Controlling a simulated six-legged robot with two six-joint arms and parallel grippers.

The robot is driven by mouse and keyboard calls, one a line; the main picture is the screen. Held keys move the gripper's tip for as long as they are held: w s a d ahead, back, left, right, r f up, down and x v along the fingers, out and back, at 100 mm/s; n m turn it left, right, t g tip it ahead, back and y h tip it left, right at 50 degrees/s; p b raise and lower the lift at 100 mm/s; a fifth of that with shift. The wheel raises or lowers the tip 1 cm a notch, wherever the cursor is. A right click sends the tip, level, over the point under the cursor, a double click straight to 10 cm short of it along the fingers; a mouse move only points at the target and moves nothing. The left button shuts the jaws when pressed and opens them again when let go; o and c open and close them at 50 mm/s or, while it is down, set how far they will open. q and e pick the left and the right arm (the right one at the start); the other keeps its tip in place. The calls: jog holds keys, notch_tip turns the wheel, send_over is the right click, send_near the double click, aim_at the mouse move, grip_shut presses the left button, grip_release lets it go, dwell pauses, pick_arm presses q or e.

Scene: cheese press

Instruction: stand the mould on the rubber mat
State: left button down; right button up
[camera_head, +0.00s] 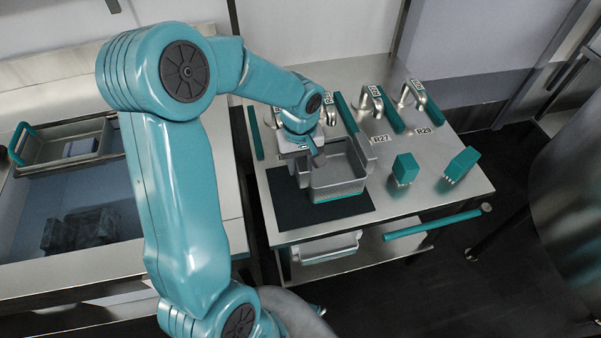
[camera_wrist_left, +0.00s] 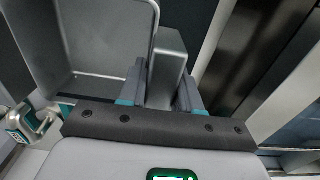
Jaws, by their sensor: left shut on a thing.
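The mould (camera_head: 338,190) is a grey open-topped box with a teal band at its base, upright, with a lug on each side. The black rubber mat (camera_head: 290,212) lies on the steel table, under the mould in the picture. I cannot tell whether the mould touches the mat or hangs just above it. My left gripper (camera_head: 312,158) is shut on the mould's left lug. In the left wrist view the fingers (camera_wrist_left: 164,88) close around the grey lug, beside the open mould (camera_wrist_left: 105,50). My right gripper is not in view.
Several metal taps or handles (camera_head: 414,92) with labels stand at the table's back. A grey tray (camera_head: 328,248) sits on the lower shelf. A sink with a teal-handled basket (camera_head: 62,158) is at left.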

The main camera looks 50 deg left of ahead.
pick_arm(q)
notch_tip(320, 180, down, 4)
jog(key=shift+r, duration=0.1)
jog(key=c, duration=1.2)
grip_release()
jog(key=shift+f+b, duration=0.25)
jog(key=shift+b, duration=0.1)
jog(key=o, duration=0.4)
jog(key=shift+r, duration=0.1)
